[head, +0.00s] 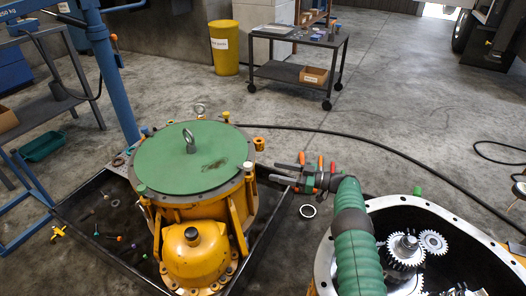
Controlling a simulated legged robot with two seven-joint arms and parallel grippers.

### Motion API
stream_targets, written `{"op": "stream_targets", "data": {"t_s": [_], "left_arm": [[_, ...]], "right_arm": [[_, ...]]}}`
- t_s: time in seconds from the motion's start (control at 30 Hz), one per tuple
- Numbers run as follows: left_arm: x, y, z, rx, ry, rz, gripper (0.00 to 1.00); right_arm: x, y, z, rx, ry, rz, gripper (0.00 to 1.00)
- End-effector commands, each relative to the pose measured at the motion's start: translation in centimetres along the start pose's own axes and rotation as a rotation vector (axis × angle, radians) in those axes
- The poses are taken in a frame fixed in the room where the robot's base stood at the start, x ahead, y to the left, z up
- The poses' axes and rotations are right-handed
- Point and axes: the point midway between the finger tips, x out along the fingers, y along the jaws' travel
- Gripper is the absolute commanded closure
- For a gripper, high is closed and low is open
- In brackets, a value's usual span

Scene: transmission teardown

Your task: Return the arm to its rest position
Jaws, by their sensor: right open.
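My right arm (352,225), wrapped in a green sleeve, reaches up from the bottom right. My right gripper (277,174) points left over the floor, just right of the yellow transmission housing (193,255). Its two dark fingers are apart with nothing between them. Whether a fingertip touches the housing, I cannot tell. A round green cover (165,160) with a metal eye bolt (189,140) lies on top of the housing. My left gripper is not in view.
The housing stands in a dark tray (78,205) with small loose parts. An open casing with gears (404,250) is at bottom right, partly behind my arm. A black ring (308,211) and a cable (400,150) lie on the floor. A cart (300,50) and yellow bin (224,48) stand behind.

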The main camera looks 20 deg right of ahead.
Motion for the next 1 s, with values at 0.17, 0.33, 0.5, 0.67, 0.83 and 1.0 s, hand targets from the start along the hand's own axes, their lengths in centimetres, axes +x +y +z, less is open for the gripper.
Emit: {"op": "stream_targets", "data": {"t_s": [0.17, 0.33, 0.5, 0.67, 0.83, 1.0], "left_arm": [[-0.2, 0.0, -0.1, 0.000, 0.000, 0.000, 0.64], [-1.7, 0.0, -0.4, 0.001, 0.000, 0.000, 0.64], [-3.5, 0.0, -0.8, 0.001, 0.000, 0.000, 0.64], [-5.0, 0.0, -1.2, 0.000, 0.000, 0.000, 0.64], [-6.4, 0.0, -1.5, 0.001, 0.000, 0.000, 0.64], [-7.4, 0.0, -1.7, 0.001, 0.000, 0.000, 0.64]], "right_arm": [[0.1, 0.8, -0.9, -0.009, 0.006, 0.034, 0.48], [1.1, 5.8, -7.7, -0.069, 0.023, 0.317, 0.48], [0.2, 9.2, -13.9, -0.038, -0.049, 0.715, 0.48], [-1.2, 5.4, -14.6, 0.106, -0.244, 0.953, 0.48], [-2.8, -4.9, -12.0, 0.293, -0.546, 1.023, 0.48], [-4.6, -15.9, -9.4, 0.424, -0.809, 0.969, 0.48]]}}
